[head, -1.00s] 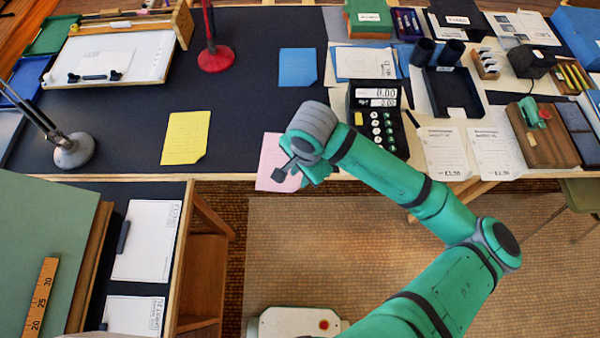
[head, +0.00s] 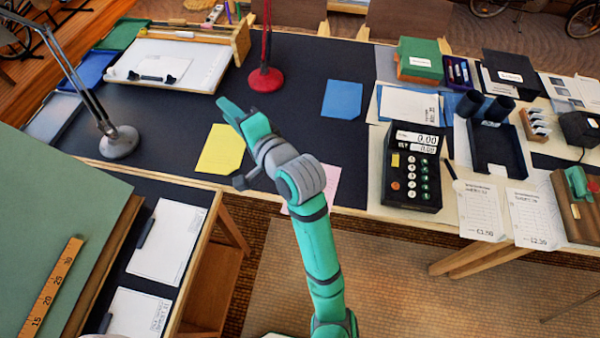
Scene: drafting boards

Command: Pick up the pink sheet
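The pink sheet (head: 330,183) lies on the dark table top near its front edge. My arm crosses over it and hides most of it; a strip shows to the right of the arm. My gripper (head: 228,108) is up and to the left of the pink sheet, over the dark table by the upper right corner of the yellow sheet. It points to the upper left. No sheet shows in it, and its finger gap cannot be made out.
A yellow sheet (head: 221,148) and a blue sheet (head: 342,99) lie flat nearby. A red lamp base (head: 265,80) stands behind. A black calculator (head: 412,168) is to the right, a grey lamp base (head: 119,143) to the left. Dark table between the sheets is clear.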

